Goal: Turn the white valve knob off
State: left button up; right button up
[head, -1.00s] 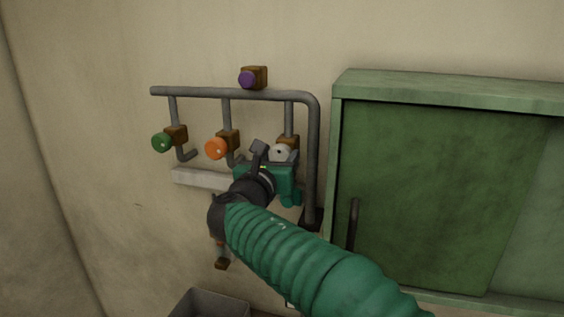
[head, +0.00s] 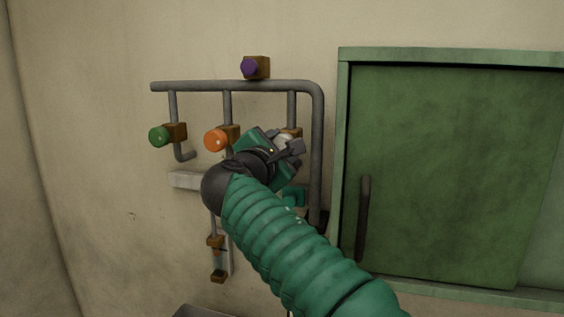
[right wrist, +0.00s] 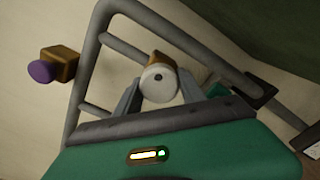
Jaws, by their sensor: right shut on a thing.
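The white valve knob (right wrist: 158,83) sits on a brown valve block on the grey pipe frame. In the right wrist view it lies between the two grey fingers of my right gripper (right wrist: 160,92), which is shut on it. In the head view my right gripper (head: 286,146) is at the right branch of the pipes and hides most of the white knob (head: 284,140). A dark mark shows on the knob's face in the wrist view. My left gripper is not in view.
An orange knob (head: 215,139) and a green knob (head: 158,136) sit on branches to the left. A purple knob (head: 249,67) is on top of the pipe (head: 200,86). A green cabinet (head: 440,170) with a dark handle (head: 364,215) stands close on the right.

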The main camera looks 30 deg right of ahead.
jog(key=m+b, duration=0.2)
jog(key=m, duration=0.1)
jog(key=shift+f+m, duration=0.3)
jog(key=shift+a+m+b, duration=0.15)
jog(key=shift+m+b, duration=0.95)
jog(key=shift+m, duration=0.6)
jog(key=shift+s, duration=0.1)
jog(key=o, duration=1.1)
jog(key=shift+s, duration=0.1)
jog(key=shift+o, duration=1.4)
jog(key=shift+s+r, duration=0.25)
jog(key=shift+a, duration=0.15)
